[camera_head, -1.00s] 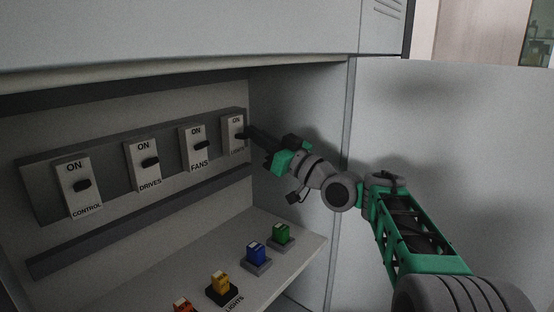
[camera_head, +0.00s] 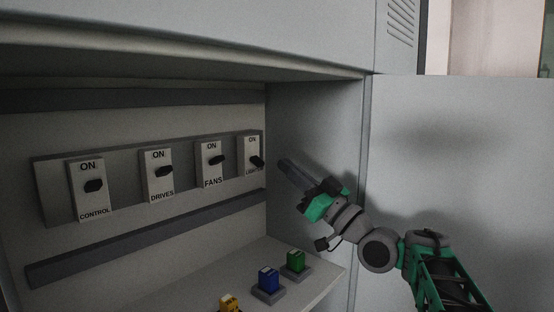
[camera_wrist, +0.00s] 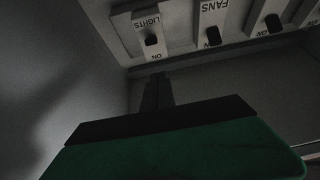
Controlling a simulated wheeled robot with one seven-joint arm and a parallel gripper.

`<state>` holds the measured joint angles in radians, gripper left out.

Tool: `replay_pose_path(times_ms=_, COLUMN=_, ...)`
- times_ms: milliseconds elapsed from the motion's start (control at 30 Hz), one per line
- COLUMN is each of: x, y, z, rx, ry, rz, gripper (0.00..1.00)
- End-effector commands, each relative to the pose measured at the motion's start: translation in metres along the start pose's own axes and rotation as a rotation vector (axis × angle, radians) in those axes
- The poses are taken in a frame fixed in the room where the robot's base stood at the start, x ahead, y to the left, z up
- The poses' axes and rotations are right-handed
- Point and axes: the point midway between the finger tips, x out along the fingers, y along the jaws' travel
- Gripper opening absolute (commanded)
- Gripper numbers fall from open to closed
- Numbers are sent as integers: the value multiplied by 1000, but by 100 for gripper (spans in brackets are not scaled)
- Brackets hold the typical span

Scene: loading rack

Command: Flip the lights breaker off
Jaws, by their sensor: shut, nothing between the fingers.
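The lights breaker (camera_head: 248,147) is the rightmost switch on the breaker strip, a pale plate marked ON at its top. Its black lever (camera_head: 257,163) sits low, close to the LIGHTS label, lower than the levers beside it. The wrist view shows the breaker upside down, with its lever (camera_wrist: 151,40) nearer the label than ON. My gripper (camera_head: 283,164) is shut and empty, to the right of the lever and apart from it. Its dark fingers (camera_wrist: 157,90) point toward the panel in the wrist view.
The fans (camera_head: 210,174), drives (camera_head: 158,183) and control (camera_head: 90,203) breakers are left of lights, with levers nearer ON. The cabinet side wall (camera_head: 312,125) is close behind my gripper.

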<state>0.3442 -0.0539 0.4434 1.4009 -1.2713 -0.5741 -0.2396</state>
Motion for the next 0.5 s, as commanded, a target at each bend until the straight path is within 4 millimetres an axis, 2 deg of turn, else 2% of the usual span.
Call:
replay_pose_path(times_ms=33, x=-11, y=1, z=4, rx=0, ry=0, rz=4, gripper=0)
replay_pose_path(times_ms=100, x=-21, y=1, z=8, rx=-1, ry=0, rz=3, gripper=0)
replay_pose_path(times_ms=200, x=-29, y=0, z=10, rx=-2, ry=1, rz=1, gripper=0)
replay_pose_path(times_ms=500, x=-31, y=0, z=10, rx=-1, ry=0, rz=-1, gripper=0)
